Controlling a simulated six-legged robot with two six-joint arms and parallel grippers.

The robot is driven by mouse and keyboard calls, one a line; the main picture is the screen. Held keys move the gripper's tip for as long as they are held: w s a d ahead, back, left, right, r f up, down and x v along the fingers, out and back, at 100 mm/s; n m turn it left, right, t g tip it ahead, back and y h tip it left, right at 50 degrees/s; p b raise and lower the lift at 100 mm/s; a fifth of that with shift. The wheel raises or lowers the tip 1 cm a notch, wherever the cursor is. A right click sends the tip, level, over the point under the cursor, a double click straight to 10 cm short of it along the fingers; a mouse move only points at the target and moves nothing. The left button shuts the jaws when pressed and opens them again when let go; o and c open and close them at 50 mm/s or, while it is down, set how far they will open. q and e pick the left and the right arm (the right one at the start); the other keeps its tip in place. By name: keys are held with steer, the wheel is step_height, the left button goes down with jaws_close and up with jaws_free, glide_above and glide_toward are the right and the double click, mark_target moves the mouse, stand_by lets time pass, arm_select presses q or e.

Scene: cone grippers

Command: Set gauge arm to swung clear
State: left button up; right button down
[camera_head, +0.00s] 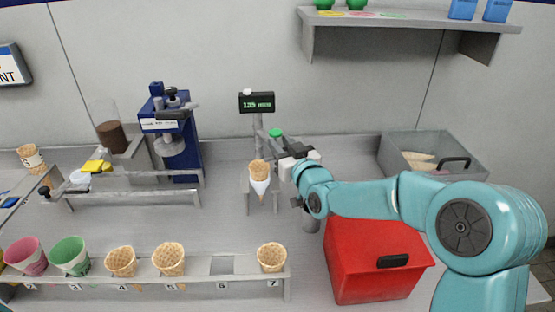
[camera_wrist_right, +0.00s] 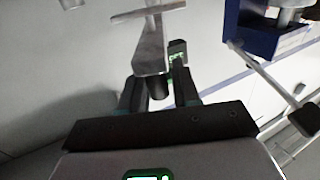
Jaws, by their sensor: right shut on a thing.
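The gauge stands at the back middle in the head view, with a dark display (camera_head: 257,102) on a grey post (camera_head: 258,124). Its grey gauge arm (camera_head: 266,139) reaches from the post toward my right gripper (camera_head: 287,150). A green spot shows beside it. In the right wrist view, the two dark fingers of my right gripper (camera_wrist_right: 158,92) are closed around the grey gauge arm (camera_wrist_right: 150,50), which has a dark round end between them. A waffle cone in a white sleeve (camera_head: 260,186) stands upright in a small stand, just below the gauge arm. My left gripper is out of view.
A blue machine (camera_head: 170,130) stands left of the gauge. A red bin (camera_head: 372,262) sits below my right arm, and a grey tray (camera_head: 434,141) is at right. A numbered front rack (camera_head: 222,266) holds several cones. The counter between rack and stand is clear.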

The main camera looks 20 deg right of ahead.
steer(key=shift+d+r, duration=0.15)
steer(key=shift+d, duration=0.05)
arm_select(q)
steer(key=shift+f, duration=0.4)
arm_select(e)
steer(key=c, duration=1.1)
jaws_free()
steer(key=shift+w+a, duration=0.1)
steer(key=shift+o, duration=0.2)
steer(key=shift+w+f, duration=0.15)
steer(key=shift+f, duration=0.05)
steer(key=shift+s, duration=0.55)
arm_select(q)
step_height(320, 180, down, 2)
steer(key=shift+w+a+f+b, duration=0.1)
steer(key=shift+b, duration=0.95)
arm_select(e)
steer(key=s, duration=0.6)
steer(key=shift+s+d, duration=0.2)
steer(key=shift+d, duration=0.2)
